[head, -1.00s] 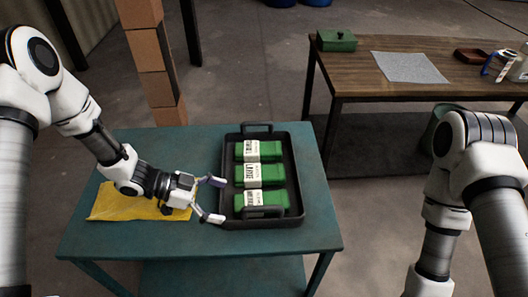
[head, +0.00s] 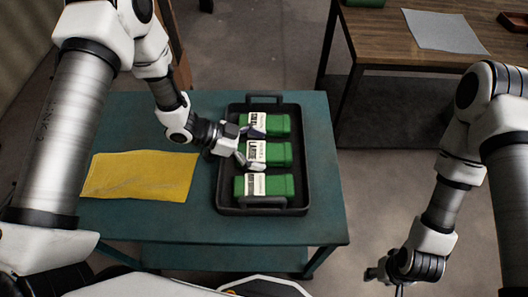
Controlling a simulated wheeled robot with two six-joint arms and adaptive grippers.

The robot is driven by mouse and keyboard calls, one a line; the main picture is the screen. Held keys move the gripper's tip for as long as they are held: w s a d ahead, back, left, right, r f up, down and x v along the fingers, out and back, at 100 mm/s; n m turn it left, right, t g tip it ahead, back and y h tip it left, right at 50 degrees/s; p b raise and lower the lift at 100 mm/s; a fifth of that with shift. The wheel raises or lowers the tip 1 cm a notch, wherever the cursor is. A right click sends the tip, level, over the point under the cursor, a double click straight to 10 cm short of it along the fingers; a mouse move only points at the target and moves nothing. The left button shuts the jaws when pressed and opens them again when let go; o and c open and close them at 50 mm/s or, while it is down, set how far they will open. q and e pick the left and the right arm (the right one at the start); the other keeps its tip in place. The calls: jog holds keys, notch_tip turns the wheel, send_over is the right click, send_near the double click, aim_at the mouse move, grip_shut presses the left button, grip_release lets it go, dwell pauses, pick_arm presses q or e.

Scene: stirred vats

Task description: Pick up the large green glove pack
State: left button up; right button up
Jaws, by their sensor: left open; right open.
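Three green glove packs with white labels lie in a row in a black tray (head: 298,202). The middle pack (head: 279,154) has a label that appears to read LARGE. The far pack (head: 276,123) and the near pack (head: 278,186) have labels I cannot read surely. My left gripper (head: 257,149) is open at the left end of the middle pack, one finger on its far side and one on its near side. Contact cannot be told. My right gripper (head: 378,277) is empty, low at the bottom right, and only partly visible.
The tray stands on a teal table (head: 190,225) with a yellow cloth (head: 140,176) on its left. A wooden table (head: 385,50) at the back right holds a grey sheet (head: 443,31) and a brown dish (head: 514,20). The tray has raised handles at both ends.

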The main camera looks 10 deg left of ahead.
pick_arm(q)
jog(key=shift+s+r, duration=0.1)
jog(key=shift+a, duration=0.1)
jog(key=c, duration=1.3)
jog(key=shift+o, duration=0.2)
